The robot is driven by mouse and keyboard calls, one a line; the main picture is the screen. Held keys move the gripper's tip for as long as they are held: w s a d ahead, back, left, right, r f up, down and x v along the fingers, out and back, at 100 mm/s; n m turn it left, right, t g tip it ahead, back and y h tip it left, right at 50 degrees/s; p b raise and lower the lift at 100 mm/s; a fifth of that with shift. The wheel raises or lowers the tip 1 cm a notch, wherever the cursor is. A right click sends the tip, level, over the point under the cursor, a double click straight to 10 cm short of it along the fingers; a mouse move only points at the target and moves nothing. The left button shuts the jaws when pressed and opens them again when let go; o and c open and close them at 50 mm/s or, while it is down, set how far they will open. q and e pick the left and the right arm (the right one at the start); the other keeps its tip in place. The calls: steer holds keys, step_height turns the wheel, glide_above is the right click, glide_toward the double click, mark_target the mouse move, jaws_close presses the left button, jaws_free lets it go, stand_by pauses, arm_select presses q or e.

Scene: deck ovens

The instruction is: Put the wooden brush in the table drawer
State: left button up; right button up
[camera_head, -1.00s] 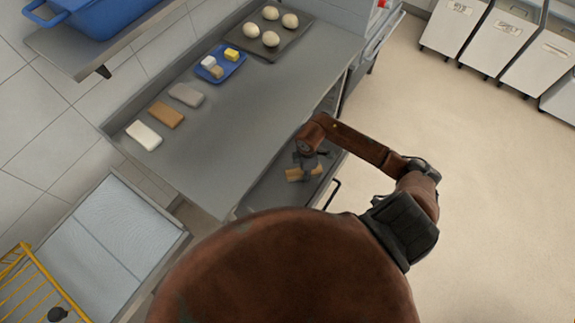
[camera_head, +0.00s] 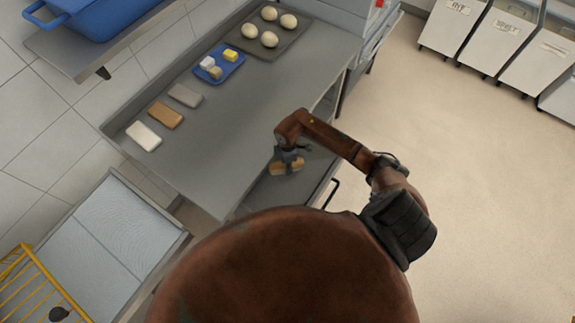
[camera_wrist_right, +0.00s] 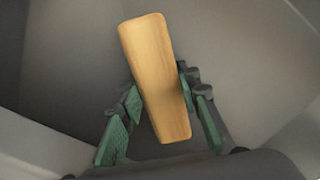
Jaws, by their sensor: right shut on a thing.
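The wooden brush (camera_head: 287,168) is a light wood block, held by my right gripper (camera_head: 288,156) over the open table drawer (camera_head: 272,192) in the head view. In the right wrist view the brush (camera_wrist_right: 156,78) stands between the green-padded fingers of my right gripper (camera_wrist_right: 158,108), tilted a little. The grey drawer interior (camera_wrist_right: 240,60) lies behind it there. I cannot tell whether the brush touches the drawer floor. My left gripper is not in view.
The steel table (camera_head: 232,125) carries a white block (camera_head: 143,136), a brown block (camera_head: 165,115), a grey block (camera_head: 185,95), a blue tray (camera_head: 232,70) and a dark tray with several dough balls (camera_head: 250,47). White bins (camera_head: 495,38) stand far right. The floor between is clear.

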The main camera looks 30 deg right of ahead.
steer(key=shift+f, duration=0.15)
steer(key=o, duration=0.8)
step_height(320, 180, up, 12)
steer(key=shift+r, duration=0.15)
